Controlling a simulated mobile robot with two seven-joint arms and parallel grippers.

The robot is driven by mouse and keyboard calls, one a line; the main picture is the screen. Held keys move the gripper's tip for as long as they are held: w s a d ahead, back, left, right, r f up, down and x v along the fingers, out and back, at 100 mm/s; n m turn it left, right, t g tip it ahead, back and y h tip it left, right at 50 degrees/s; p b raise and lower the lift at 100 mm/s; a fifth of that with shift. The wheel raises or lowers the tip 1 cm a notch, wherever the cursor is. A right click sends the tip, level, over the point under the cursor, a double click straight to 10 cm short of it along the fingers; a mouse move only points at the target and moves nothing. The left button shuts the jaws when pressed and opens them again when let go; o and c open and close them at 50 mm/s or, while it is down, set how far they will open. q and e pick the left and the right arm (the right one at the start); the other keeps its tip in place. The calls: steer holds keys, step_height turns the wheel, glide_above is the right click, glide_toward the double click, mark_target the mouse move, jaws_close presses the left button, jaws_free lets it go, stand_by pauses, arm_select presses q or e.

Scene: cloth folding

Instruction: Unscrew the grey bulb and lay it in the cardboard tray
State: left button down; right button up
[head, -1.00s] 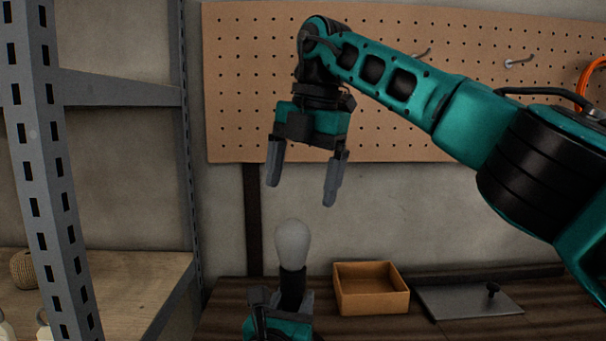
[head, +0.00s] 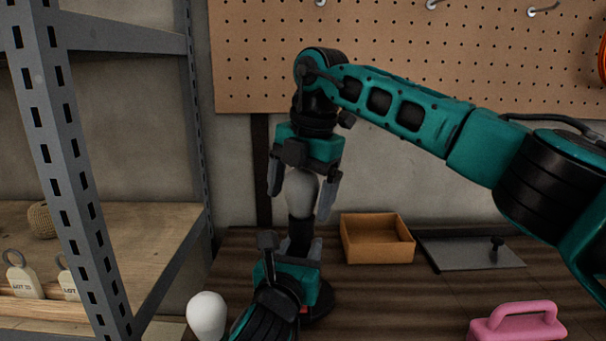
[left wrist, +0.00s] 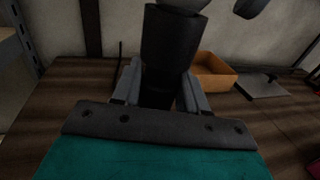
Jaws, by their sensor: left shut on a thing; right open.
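The grey bulb (head: 301,188) stands upright in a black socket (head: 300,230). My left gripper (head: 300,250) is shut on the socket, below the bulb. In the left wrist view the socket (left wrist: 168,50) rises between the fingers of that gripper (left wrist: 160,92), and only the bulb's lower edge shows at the top. My right gripper (head: 300,192) points down from above, open, with one finger on each side of the bulb; I cannot tell whether either finger touches it. The cardboard tray (head: 378,252) is empty on the table, right of the socket.
A white bulb (head: 206,314) is at the lower left. A grey plate with a black knob (head: 465,252) lies right of the tray, and a pink handled object (head: 515,324) is in front. A metal shelf (head: 75,190) stands left, a pegboard (head: 400,70) behind.

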arm_select(q)
steer(key=shift+f, duration=0.1)
arm_select(e)
steer(key=shift+f, duration=0.1)
steer(key=shift+c, duration=0.4)
steer(key=c, duration=1.1)
steer(key=n+g, duration=0.1)
steer(key=n, duration=0.9)
steer(key=n+g, duration=0.1)
steer(key=n, duration=0.2)
steer(key=shift+s+d+n, duration=0.1)
steer(key=shift+s+n, duration=0.05)
steer(key=shift+n, duration=0.15)
steer(key=o, duration=1.2)
steer(key=shift+c, duration=0.2)
